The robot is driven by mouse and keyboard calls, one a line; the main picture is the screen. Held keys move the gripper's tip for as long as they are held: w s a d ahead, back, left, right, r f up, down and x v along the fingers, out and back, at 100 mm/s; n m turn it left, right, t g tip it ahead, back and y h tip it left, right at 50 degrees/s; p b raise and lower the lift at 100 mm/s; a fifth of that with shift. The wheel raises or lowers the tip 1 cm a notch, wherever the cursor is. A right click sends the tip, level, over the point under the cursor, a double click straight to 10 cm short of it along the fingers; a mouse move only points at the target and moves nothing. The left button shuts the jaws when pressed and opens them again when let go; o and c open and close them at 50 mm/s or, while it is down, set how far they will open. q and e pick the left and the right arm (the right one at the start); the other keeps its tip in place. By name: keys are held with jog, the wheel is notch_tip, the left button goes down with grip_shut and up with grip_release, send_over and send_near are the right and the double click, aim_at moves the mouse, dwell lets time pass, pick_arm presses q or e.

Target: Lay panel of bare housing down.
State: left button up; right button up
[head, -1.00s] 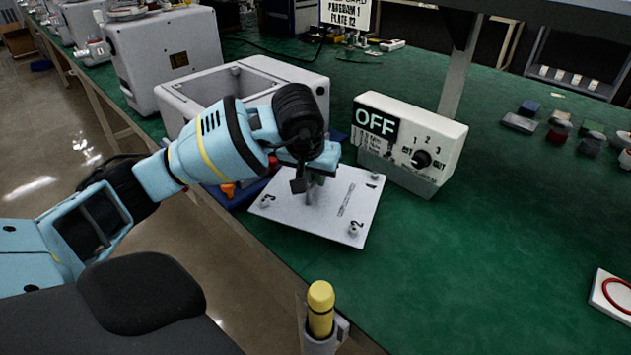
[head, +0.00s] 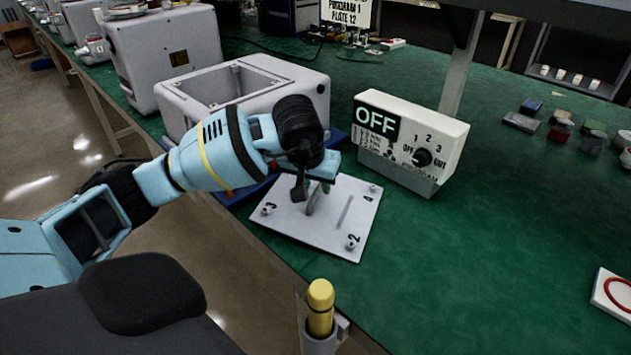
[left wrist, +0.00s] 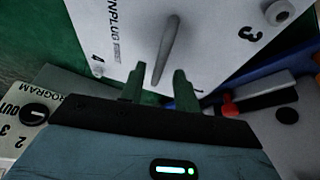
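The panel (head: 327,230) is a white plate with numbered corner screws and a grey upright handle (head: 312,199) near its middle. It lies face up at the green bench's front edge and looks flat. The bare housing (head: 190,112), a white box with an open top, stands behind it. My left gripper (head: 318,183) is over the panel at the handle. In the left wrist view, the fingers (left wrist: 159,80) are apart, with gaps beside the handle (left wrist: 168,45) end between them. My right gripper is not in view.
A white control box (head: 440,150) reading OFF stands right behind the panel. A blue tray (head: 235,192) lies to the panel's left. Small blocks and jars (head: 560,132) sit at the far right. The bench right of the panel is clear.

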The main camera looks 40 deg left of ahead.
pick_arm(q)
jog(key=p+v, duration=0.1)
jog(key=v, duration=1.1)
jog(key=shift+r, duration=0.4)
jog(key=shift+f, duration=0.1)
